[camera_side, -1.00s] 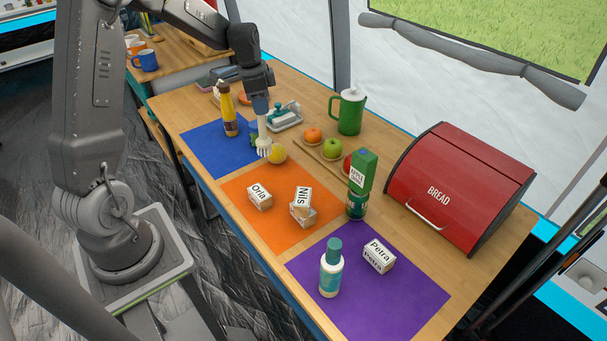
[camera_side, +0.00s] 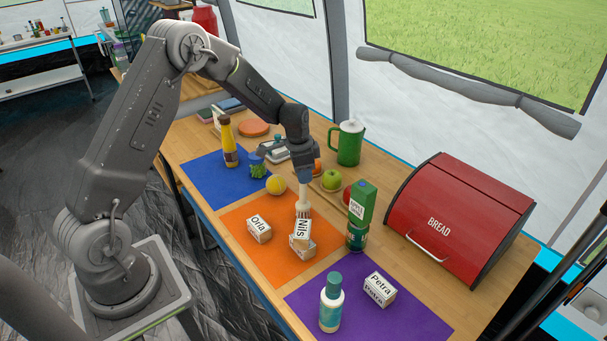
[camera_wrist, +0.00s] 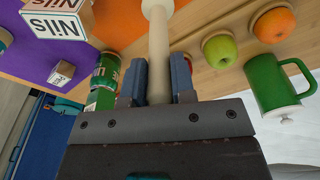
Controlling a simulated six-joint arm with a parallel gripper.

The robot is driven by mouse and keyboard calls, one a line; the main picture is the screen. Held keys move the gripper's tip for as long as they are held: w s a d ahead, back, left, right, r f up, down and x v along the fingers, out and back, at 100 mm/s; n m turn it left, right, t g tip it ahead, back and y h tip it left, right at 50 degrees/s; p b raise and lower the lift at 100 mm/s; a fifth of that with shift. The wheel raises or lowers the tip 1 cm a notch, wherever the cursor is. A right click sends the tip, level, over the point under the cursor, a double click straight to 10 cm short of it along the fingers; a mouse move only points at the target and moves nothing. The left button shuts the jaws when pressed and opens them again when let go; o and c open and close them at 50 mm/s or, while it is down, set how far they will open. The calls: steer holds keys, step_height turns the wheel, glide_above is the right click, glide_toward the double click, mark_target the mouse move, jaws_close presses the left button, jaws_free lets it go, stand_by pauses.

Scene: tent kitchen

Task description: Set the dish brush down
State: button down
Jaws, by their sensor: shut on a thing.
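My gripper (camera_side: 304,174) is shut on the dish brush (camera_side: 303,203), a pale, slim brush that hangs upright with its head down. In the side view its lower end is over the orange mat (camera_side: 252,268), just behind the Nils block (camera_side: 303,231); I cannot tell whether it touches the mat or the block. In the wrist view the pale handle (camera_wrist: 158,45) runs up from between the dark fingers (camera_wrist: 158,85), and the brush's head is cut off by the top edge.
An Orla block (camera_side: 258,229) stands left on the orange mat. A yellow ball-like fruit (camera_side: 276,184) is behind it. A green can (camera_side: 356,237) and carton (camera_side: 362,200) stand right. A green apple (camera_side: 330,180) and green jug (camera_side: 348,145) are behind. Bare orange mat shows in front.

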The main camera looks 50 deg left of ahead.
steer(key=shift+f, duration=0.45)
steer(key=c, duration=1)
jaws_free()
steer(key=shift+o, duration=0.2)
